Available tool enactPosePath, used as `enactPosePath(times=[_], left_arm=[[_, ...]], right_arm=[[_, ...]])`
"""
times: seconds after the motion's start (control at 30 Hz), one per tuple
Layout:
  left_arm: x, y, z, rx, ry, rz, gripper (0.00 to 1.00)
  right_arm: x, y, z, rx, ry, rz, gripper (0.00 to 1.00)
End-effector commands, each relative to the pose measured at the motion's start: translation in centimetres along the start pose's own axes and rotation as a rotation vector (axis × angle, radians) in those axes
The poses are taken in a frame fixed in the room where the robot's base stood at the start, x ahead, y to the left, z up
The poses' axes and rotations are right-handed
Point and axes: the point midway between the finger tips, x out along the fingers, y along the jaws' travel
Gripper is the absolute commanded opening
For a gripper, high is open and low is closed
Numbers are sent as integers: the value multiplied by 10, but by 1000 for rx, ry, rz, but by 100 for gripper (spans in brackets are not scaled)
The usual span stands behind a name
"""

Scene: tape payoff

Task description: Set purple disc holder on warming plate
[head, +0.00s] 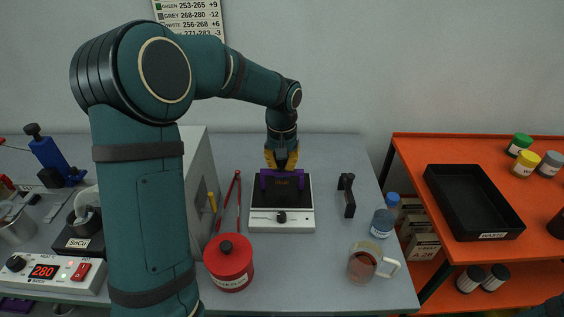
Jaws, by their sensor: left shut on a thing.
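The purple disc holder (268,181) is at the back part of the warming plate, with a dark middle and small orange lettering. The warming plate (282,218) has a black top and a white front with a dark knob. My left gripper (282,164), with yellow fingers, is shut on the holder from above. The holder is over the black top; I cannot tell whether it rests on it or hangs slightly above.
A red lidded pot (229,265) stands front left of the plate, red tongs (230,200) behind it. A black handle-shaped thing (347,195), a bottle (382,222) and a glass mug (363,265) are at the right. An orange bench (420,150) holds a black waste tray (473,203).

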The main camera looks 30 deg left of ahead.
Motion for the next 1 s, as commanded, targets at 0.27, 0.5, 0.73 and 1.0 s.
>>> enactPosePath(times=[0.27, 0.5, 0.73, 1.0], left_arm=[[1, 0, 0, 0, 1, 0, 0], [1, 0, 0, 0, 1, 0, 0], [3, 0, 0, 0, 0, 0, 0], [6, 0, 0, 0, 0, 0, 0]], right_arm=[[-2, -1, 0, 0, 0, 0, 47], [-2, -1, 0, 0, 0, 0, 47], [-1, 0, 0, 0, 0, 0, 47], [0, 0, 0, 0, 0, 0, 47]])
